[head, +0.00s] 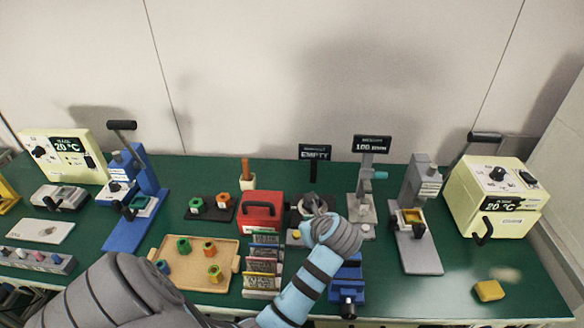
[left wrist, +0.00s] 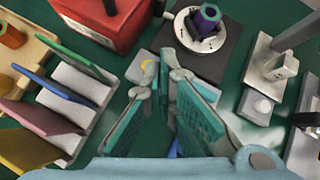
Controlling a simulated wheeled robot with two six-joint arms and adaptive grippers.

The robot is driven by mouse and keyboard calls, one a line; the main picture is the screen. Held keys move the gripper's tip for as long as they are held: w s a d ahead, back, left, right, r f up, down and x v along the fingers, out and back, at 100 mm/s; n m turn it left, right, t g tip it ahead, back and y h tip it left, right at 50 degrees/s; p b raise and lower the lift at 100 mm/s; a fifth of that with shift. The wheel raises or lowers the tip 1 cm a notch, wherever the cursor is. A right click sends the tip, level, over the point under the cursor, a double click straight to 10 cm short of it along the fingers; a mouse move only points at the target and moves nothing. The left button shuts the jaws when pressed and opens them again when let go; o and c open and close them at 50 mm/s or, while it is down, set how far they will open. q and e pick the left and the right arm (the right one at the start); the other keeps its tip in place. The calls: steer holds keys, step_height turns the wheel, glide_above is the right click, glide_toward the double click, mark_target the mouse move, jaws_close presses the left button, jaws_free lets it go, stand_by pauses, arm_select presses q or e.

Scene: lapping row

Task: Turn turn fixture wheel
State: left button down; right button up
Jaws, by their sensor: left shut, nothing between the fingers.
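My left gripper (left wrist: 168,72) is shut with nothing between its fingers; their tips meet in the left wrist view. In the head view the arm's wrist hides most of this gripper (head: 313,212). Just beyond the tips in the left wrist view is a pale round plate (left wrist: 189,27) on a dark base (left wrist: 222,62), with a purple hexagonal piece (left wrist: 207,18) on it. I cannot tell for sure whether this plate is the fixture wheel. The tips look apart from it. My right gripper is not in view.
A red box (head: 260,212) and a rack of coloured plates (head: 262,268) stand left of my gripper. A blue vise (head: 347,284) is in front, a grey gauge stand (head: 362,208) to the right. An "EMPTY" sign (head: 314,152) stands behind.

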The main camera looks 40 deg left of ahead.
arm_select(q)
steer(key=m, duration=0.1)
steer(key=b, duration=0.4)
glide_toward(292, 224)
steer(key=shift+m, duration=0.3)
steer(key=x, duration=0.4)
steer(key=shift+w+a, duration=0.2)
steer(key=a, duration=0.1)
steer(key=w+a, duration=0.1)
steer(key=a, duration=0.1)
steer(key=shift+w+a+f, duration=0.2)
steer(key=shift+w+f, duration=0.05)
steer(key=shift+w, duration=0.1)
steer(key=shift+w+a+b, duration=0.25)
steer(key=shift+a+b, duration=0.05)
steer(key=shift+a, duration=0.1)
steer(key=shift+r, duration=0.1)
